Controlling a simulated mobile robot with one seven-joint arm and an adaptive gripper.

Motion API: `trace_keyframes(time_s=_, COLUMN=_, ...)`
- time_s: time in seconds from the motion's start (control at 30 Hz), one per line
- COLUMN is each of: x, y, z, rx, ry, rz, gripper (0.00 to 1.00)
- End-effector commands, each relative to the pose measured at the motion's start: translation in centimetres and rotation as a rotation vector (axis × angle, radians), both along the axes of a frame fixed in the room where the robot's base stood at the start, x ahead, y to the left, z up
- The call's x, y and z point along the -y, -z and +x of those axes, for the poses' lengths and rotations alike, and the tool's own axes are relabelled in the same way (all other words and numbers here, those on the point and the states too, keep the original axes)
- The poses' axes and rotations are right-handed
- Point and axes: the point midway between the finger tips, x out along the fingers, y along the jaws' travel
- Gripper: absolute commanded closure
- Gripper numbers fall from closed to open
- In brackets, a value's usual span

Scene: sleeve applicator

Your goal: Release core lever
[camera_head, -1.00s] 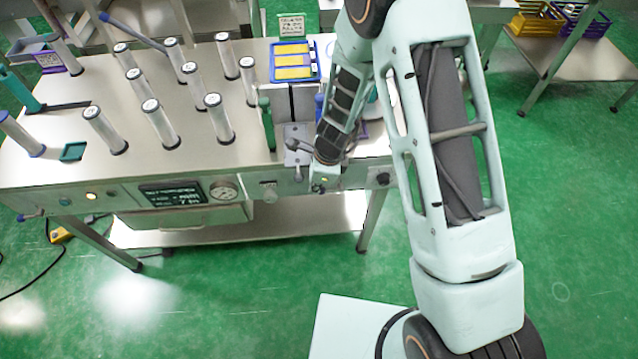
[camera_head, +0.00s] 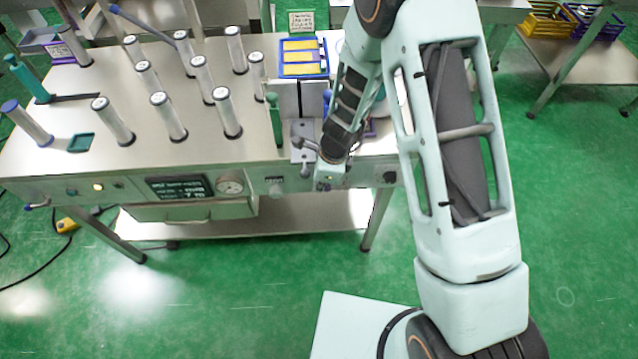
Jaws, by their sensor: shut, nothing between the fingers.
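A grey lever (camera_head: 306,144) with a round knob sits on a light upright plate (camera_head: 302,128) near the machine's front edge. A second small knob shows just below it. My gripper (camera_head: 328,172) is at the lever's right, at the machine's front edge, pointing down. It is small in this view and partly covered by my dark wrist. Its fingers are shut with nothing seen between them. I cannot tell whether it touches the lever.
Several clear capped tubes (camera_head: 168,115) stand on the steel table (camera_head: 70,165) to the left. A green-handled post (camera_head: 275,118) stands close left of the lever. A blue tray (camera_head: 299,58) with yellow pads is behind. A gauge (camera_head: 230,185) and display (camera_head: 180,187) are on the front panel.

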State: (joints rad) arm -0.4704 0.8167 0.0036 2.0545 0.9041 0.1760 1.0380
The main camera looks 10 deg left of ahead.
Motion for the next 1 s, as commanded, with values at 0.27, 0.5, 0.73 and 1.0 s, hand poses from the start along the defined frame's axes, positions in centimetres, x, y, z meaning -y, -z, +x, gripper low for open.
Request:
trace_keyframes(time_s=0.27, x=0.4, y=-2.7, z=-0.1, rx=0.005, ry=-0.003, rz=0.000, gripper=1.00)
trace_keyframes(time_s=0.5, x=1.3, y=-7.1, z=-0.5, rx=0.004, ry=-0.002, rz=0.001, gripper=1.00)
trace_keyframes(time_s=0.73, x=2.0, y=-10.3, z=-0.8, rx=0.002, ry=-0.003, rz=0.001, gripper=1.00)
trace_keyframes(time_s=1.0, x=2.3, y=-11.7, z=-0.9, rx=0.000, ry=0.000, rz=0.000, gripper=1.00)
